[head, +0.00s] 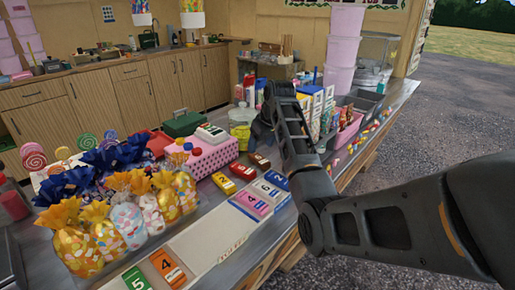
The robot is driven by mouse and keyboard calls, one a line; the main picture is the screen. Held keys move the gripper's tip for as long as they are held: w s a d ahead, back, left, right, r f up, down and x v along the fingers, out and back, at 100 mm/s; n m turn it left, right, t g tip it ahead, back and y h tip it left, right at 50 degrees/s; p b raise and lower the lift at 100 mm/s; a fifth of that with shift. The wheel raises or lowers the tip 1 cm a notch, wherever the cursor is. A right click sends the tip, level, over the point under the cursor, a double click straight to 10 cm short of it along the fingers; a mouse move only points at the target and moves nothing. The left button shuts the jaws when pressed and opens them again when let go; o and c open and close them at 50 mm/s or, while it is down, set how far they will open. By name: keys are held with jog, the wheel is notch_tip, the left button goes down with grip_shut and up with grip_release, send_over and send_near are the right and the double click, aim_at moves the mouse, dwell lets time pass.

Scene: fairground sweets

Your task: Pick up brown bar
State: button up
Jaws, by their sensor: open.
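A dark brown bar (259,161) lies flat on the counter, at the right end of a short row of bars. Beside it lie a brownish-red bar (243,172) with a pale number and a yellow bar (223,183). My gripper (262,132) is at the far end of my arm, above and beyond the brown bar in the picture. It is apart from the bar and holds nothing that I can see. Its fingertips are dark and partly hidden by my wrist.
A pink dotted box (208,157) stands left of the bars. Wrapped sweet bags (128,222) crowd the left. My forearm covers the counter right of the bars. A pink crate (349,130) stands beyond it.

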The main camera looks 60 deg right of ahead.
aim_at(256, 155)
jog(key=shift+w+d+f, duration=0.1)
jog(key=shift+w+d, duration=0.15)
jog(key=shift+d, duration=0.15)
jog(key=shift+w+d+f, duration=0.15)
jog(key=shift+d+f, duration=0.05)
jog(key=shift+f, duration=0.05)
jog(key=x, duration=0.6)
jog(key=shift+w+d+p, duration=0.15)
jog(key=shift+d+p, duration=0.2)
jog(key=shift+d, duration=0.1)
jog(key=shift+w+f, duration=0.15)
jog(key=shift+f, duration=0.2)
jog(key=shift+f, duration=0.1)
jog(key=c, duration=1.2)
jog(key=shift+o, duration=0.2)
